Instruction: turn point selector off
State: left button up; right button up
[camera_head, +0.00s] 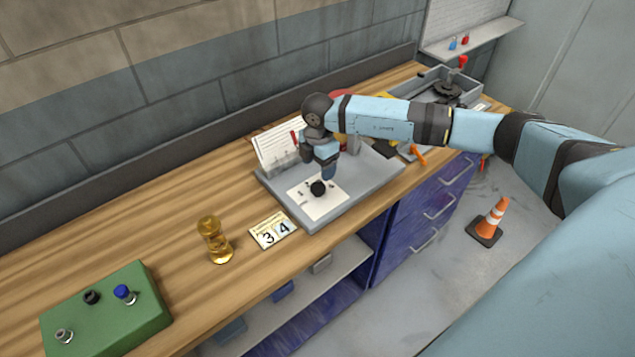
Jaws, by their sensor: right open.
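A round black knob (318,188), which looks like the point selector, sits on a white plate (328,206) with small dark marks. The plate lies on a grey tray-like panel (375,180) on the bench. Which way the knob points is too small to tell. My right gripper (328,176) is open and points down just above and behind the knob. Its fingers are small in the picture, and I cannot tell whether they touch the knob. My left gripper is not in view.
White cards (275,146) stand at the panel's back left. An orange cone (490,220) stands on the floor.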

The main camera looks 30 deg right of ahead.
aim_at(318, 187)
notch_tip(318, 187, down, 8)
jog(key=shift+f+p, duration=0.1)
jog(key=shift+p, duration=0.55)
jog(key=shift+c, duration=0.3)
jog(key=c, duration=0.9)
